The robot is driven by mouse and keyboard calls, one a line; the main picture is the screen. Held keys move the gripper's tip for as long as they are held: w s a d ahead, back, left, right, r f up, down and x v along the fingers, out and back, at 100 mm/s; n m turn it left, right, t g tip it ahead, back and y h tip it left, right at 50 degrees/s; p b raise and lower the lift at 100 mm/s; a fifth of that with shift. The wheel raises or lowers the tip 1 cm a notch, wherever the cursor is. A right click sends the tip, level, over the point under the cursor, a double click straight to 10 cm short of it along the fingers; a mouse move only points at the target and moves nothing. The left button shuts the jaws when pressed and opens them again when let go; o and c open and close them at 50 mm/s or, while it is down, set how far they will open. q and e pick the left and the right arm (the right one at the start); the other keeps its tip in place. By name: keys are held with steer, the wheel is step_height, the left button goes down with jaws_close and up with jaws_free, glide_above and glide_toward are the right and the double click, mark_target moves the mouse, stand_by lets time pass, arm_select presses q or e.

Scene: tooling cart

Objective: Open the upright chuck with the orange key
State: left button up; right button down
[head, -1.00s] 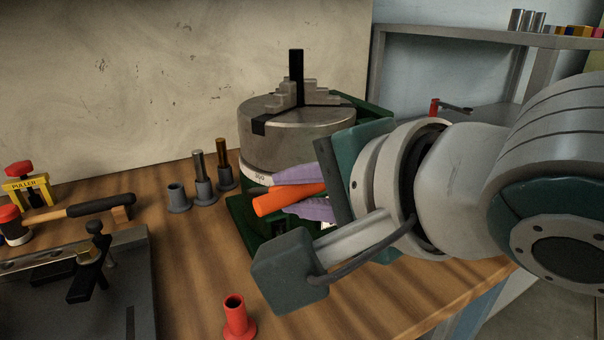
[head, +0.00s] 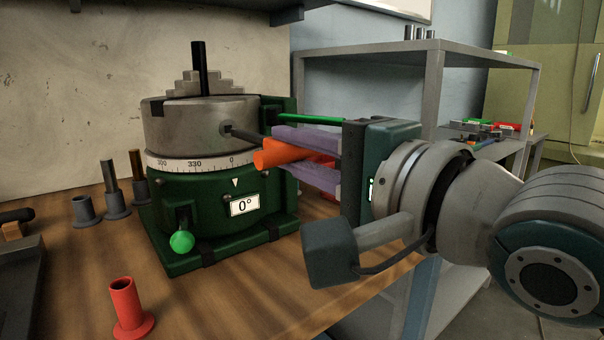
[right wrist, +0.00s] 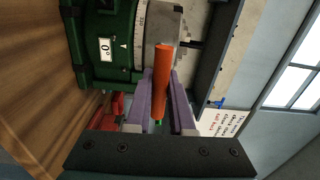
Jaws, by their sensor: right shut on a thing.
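The upright chuck (head: 190,122) is a grey steel cylinder with stepped jaws (head: 205,84) around a black upright bar (head: 199,68). It sits on a green rotary base (head: 195,205) whose label reads 0°. My right gripper (head: 280,152), with purple fingers, is shut on the orange key (head: 268,156) by its crosswise handle. The key's dark shaft (head: 247,135) points left, and its tip meets the chuck's side at a dark socket; how deep it sits I cannot tell. In the right wrist view the orange handle (right wrist: 162,80) lies between the fingers. My left gripper is out of view.
A green-knobbed lever (head: 182,241) sticks out at the base's front. A red flanged sleeve (head: 129,308) stands on the wooden bench in front. Several grey holders (head: 116,203) stand left of the base. A grey shelf (head: 480,58) stands behind my right arm.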

steer(key=shift+w+a+f+b, duration=0.1)
steer(key=shift+w+a+b, duration=0.2)
steer(key=shift+w, duration=0.15)
steer(key=shift+f+m+b, duration=0.1)
steer(key=shift+m+b, duration=0.3)
steer(key=shift+m, duration=0.4)
steer(key=m+b, duration=0.4)
steer(key=m, duration=0.3)
steer(key=shift+s+f, duration=0.1)
steer(key=shift+r+m+p, duration=0.65)
steer(key=shift+m+p, duration=0.15)
steer(key=shift+p, duration=0.3)
steer(key=m+p, duration=0.5)
steer(key=shift+f+m+p, duration=0.2)
steer(key=shift+m+p, duration=0.5)
steer(key=shift+m, duration=0.4)
steer(key=shift+f+m, duration=0.15)
steer(key=shift+m, duration=0.35)
steer(key=shift+w+a+f, duration=0.1)
steer(key=shift+w+a, duration=0.1)
steer(key=shift+w, duration=0.15)
steer(key=shift+p, duration=0.3)
